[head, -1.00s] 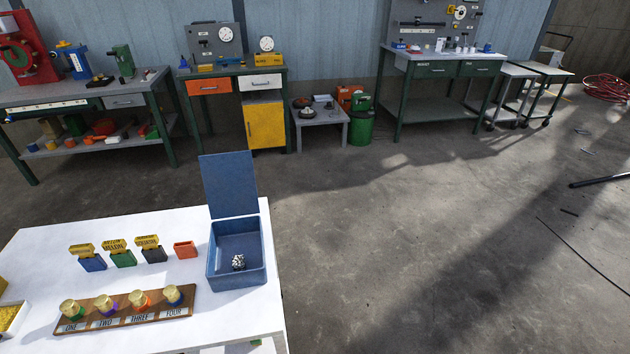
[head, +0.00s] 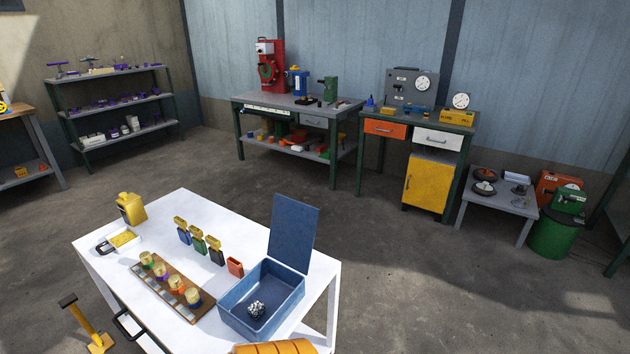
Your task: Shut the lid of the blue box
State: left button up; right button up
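The blue box (head: 236,307) stands near the right end of the white table (head: 196,232). Its lid (head: 293,232) is open and stands up from the box's back edge, tilted slightly back. A small black-and-white speckled object (head: 256,309) lies inside on the box floor. Neither of my grippers shows in the head view.
A wooden rack (head: 166,290) with several gold-topped pieces lies left of the box. Several small coloured holders and a small orange bin (head: 235,267) stand behind it. An orange ribbed thing (head: 275,347) shows at the bottom edge.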

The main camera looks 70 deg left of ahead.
aim_at(294, 223)
jog(key=i+j+u, duration=0.15)
jog(key=i+u, duration=0.6)
jog(key=u, duration=0.15)
jog(key=i+u, duration=0.45)
jog(key=i+l+u, duration=0.25)
jog(key=u, duration=0.15)
jog(key=i+l+u, duration=0.3)
jog(key=u, duration=0.15)
jog(key=i+u, duration=0.15)
jog(key=u, duration=0.3)
jog(key=i+l+u, duration=0.1)
jog(key=u, duration=0.35)
jog(key=i+l+u, duration=0.1)
jog(key=u, duration=0.35)
jog(key=i+l+u, duration=0.2)
jog(key=u, duration=0.25)
jog(key=i+l+u, duration=0.1)
jog(key=u, duration=0.35)
jog(key=l+u, duration=0.3)
jog(key=u, duration=0.15)
jog(key=l+u, duration=0.25)
jog(key=u, duration=0.2)
